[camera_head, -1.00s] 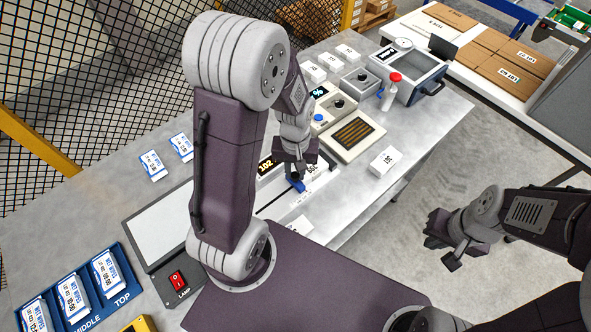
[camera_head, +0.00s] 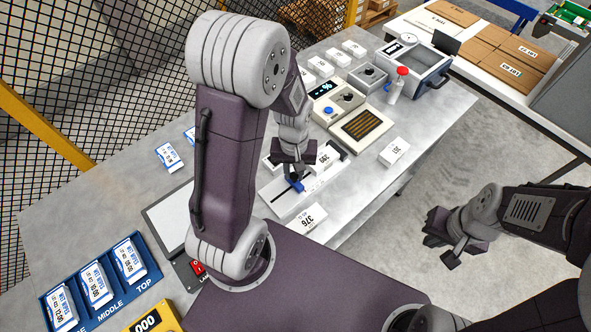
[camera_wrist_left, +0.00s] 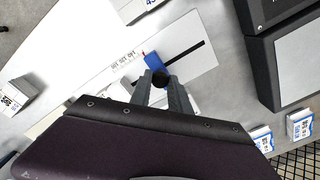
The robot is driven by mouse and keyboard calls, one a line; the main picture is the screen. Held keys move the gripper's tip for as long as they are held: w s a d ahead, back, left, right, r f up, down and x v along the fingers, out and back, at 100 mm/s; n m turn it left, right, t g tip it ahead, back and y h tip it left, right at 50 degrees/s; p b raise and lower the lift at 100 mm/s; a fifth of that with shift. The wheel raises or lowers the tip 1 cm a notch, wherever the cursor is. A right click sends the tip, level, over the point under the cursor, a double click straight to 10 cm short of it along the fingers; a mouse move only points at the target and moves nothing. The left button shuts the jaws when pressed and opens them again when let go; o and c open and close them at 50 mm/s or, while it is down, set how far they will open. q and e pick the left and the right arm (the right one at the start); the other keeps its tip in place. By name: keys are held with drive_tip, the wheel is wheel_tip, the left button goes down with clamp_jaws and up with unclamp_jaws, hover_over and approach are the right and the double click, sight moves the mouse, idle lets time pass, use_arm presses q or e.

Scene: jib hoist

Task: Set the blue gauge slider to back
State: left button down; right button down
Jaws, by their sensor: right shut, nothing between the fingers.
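The blue gauge slider (camera_head: 296,185) sits in a dark straight slot on a white plate (camera_head: 283,204). In the left wrist view the blue slider (camera_wrist_left: 153,62) stands at the fingertips, with small print on the plate beside it that I cannot read. The slot runs off from it to the upper right there. My left gripper (camera_head: 293,172) is over the plate. Its fingers (camera_wrist_left: 161,85) are on either side of a dark round knob by the slider and look closed on it. My right gripper (camera_head: 443,244) is shut and empty, off the table over the floor.
White boxes marked 376 (camera_head: 306,218) and 399 (camera_head: 326,158) stand close to the slider plate. A blue tray (camera_head: 75,314) of packs is at the lower left.

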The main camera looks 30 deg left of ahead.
sight(292, 176)
use_arm(q)
drive_tip(key=c, duration=1.3)
unclamp_jaws()
drive_tip(key=shift+s+a+f, duration=0.1)
drive_tip(key=shift+s+f, duration=0.05)
drive_tip(key=shift+f, duration=0.05)
drive_tip(key=shift+o, duration=0.5)
drive_tip(key=shift+s+a, duration=0.2)
drive_tip(key=shift+a, duration=0.05)
drive_tip(key=shift+w+d+r, duration=0.1)
drive_tip(key=shift+r, duration=0.1)
wheel_tip(292, 176, up, 9)
drive_tip(key=shift+p, duration=0.3)
drive_tip(key=s+d+f+m+t, duration=0.1)
drive_tip(key=s+d+f+m, duration=0.1)
drive_tip(key=s+f+m, duration=0.1)
drive_tip(key=shift+s+d+f+m, duration=0.25)
drive_tip(key=shift+s+f+m, duration=0.05)
drive_tip(key=shift+s+m, duration=0.4)
